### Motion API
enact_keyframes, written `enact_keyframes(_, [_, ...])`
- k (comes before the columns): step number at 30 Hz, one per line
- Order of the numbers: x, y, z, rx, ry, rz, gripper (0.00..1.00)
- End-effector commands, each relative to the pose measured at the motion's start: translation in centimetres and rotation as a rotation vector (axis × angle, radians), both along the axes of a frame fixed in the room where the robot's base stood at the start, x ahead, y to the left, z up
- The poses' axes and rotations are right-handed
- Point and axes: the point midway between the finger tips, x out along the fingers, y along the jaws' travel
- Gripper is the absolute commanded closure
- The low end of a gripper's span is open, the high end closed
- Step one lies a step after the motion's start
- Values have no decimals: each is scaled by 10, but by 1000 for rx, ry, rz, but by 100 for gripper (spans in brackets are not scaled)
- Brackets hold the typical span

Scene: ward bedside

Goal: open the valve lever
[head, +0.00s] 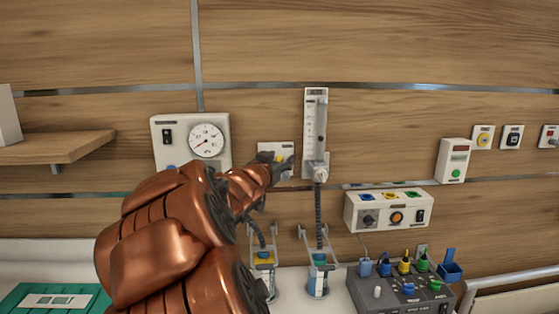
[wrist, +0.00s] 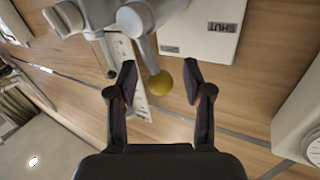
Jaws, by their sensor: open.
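The valve lever (wrist: 147,52) is a short grey bar with a yellow ball knob (wrist: 161,84) at its end, seen at the top middle of the wrist view. It sits by a white valve plate (wrist: 204,30) with an upside-down "SHUT" label. In the head view the plate (head: 267,148) is on the wall, partly hidden by my gripper (head: 281,163). In the wrist view my gripper (wrist: 160,78) is open, with a finger on each side of the knob. Gaps show between the knob and both fingers.
A flowmeter (head: 316,115) stands close right of the plate, with a dark hose below. A gauge box (head: 161,151) is close on the left. A control box (head: 376,225) and a console with coloured plugs (head: 387,299) are lower right. A wooden shelf (head: 60,148) juts out at left.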

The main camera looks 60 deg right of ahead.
Motion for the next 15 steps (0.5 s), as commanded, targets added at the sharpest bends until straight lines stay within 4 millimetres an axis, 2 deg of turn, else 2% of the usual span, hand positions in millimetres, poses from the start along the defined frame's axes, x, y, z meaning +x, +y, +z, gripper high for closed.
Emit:
enact_keyframes(2, [0, 0, 0, 0, 0, 0, 50])
enact_keyframes(15, [0, 0, 0, 0, 0, 0, 94])
